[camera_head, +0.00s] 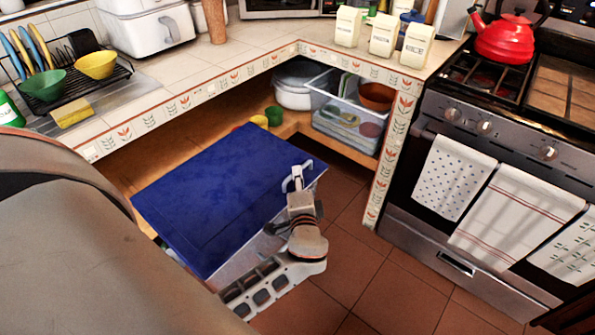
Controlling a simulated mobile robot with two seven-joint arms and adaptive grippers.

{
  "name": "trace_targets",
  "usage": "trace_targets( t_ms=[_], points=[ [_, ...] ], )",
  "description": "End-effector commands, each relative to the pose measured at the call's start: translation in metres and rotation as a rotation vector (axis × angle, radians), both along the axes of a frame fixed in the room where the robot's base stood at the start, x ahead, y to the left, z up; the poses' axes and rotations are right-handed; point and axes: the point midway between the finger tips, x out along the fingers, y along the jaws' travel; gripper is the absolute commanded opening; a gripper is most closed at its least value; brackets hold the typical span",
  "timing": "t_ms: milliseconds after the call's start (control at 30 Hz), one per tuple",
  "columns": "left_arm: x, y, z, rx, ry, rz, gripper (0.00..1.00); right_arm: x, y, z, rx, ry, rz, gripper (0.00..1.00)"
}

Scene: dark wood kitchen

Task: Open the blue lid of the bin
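The bin's blue lid (222,198) is a wide, flat, dark blue panel in the middle of the head view, in front of the low shelf. It covers the top of the bin, so the inside is hidden. A pale strip of the bin's side (238,262) shows below the lid's near edge.
A stove (480,190) with hanging towels and a red kettle (505,38) stands at right. A tiled counter (170,85) runs behind the bin. A clear plastic box (345,128) sits on the shelf below it. The brown tiled floor (355,270) right of the bin is clear.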

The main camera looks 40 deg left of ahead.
Motion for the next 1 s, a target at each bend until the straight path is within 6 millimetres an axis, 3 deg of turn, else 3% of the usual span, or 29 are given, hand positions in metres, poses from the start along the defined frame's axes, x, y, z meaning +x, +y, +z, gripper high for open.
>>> trace_targets(
  t_ms=[200, 533, 600, 1000],
  points=[
    [0.017, 0.015, -0.003, 0.001, 0.0, 0.0, 0.15, 0.0, 0.0, -0.001, 0.0, 0.001, 0.0, 0.0],
    [0.02, 0.017, -0.004, 0.0, 0.0, 0.001, 0.15, 0.001, 0.001, 0.0, 0.001, -0.002, 0.0, 0.0],
    [0.02, 0.017, -0.004, 0.0, 0.0, 0.0, 0.0, 0.001, 0.001, 0.0, 0.003, -0.002, -0.001, 0.0],
    [0.027, 0.017, 0.004, -0.016, -0.003, 0.001, 0.0, 0.006, 0.002, 0.01, 0.007, -0.016, -0.003, 0.0]
  ],
)
